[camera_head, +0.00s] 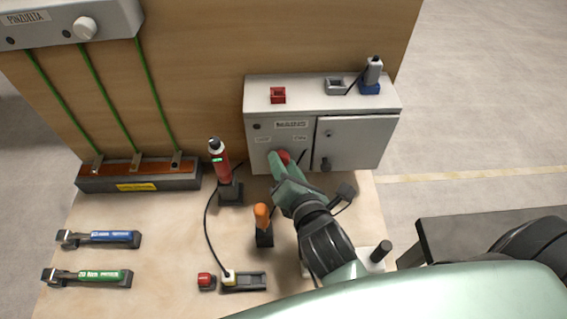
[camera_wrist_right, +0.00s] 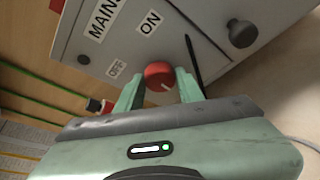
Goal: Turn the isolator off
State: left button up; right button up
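The isolator is a red rotary knob (camera_wrist_right: 159,74) on the front of a grey cabinet (camera_head: 258,152) labelled MAINS. An ON label (camera_wrist_right: 150,23) and an OFF label (camera_wrist_right: 117,68) are near it in the right wrist view. A short white mark shows on the knob; which label it indicates is unclear. My right gripper (camera_wrist_right: 160,86) has one finger on each side of the knob, and both seem to touch it. In the head view the knob (camera_head: 284,156) is partly hidden by my right gripper (camera_head: 279,160). My left gripper is not in view.
A red-and-black tool (camera_head: 220,163) and an orange-handled tool (camera_head: 262,217) stand left of my right arm. Blue (camera_head: 110,237) and green (camera_head: 100,275) wrenches lie at the left. Small holders sit on the cabinet top. A black cabinet handle (camera_wrist_right: 241,33) is close to the right gripper.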

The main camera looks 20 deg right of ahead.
grip_shut()
pick_arm(q)
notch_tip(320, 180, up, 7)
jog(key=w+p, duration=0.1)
jog(key=p, duration=0.6)
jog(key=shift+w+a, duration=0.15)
pick_arm(e)
jog(key=shift+a+r+n+g+h, duration=0.1)
jog(key=shift+n+g+h, duration=0.35)
jog(key=shift+n, duration=0.5)
jog(key=shift+a+f+n+g+h, duration=0.1)
jog(key=shift+a+n+g+h, duration=0.1)
jog(key=shift+n+h, duration=0.65)
jog(key=shift+a+r+n+g+h, duration=0.1)
jog(key=shift+n+g+h, duration=0.3)
jog(key=shift+n, duration=0.7)
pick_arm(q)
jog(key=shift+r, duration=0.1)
pick_arm(e)
jog(key=shift+d, duration=0.1)
jog(key=o, duration=0.9)
grip_release()
jog(key=shift+w, duration=0.15)
jog(key=shift+c, duration=0.2)
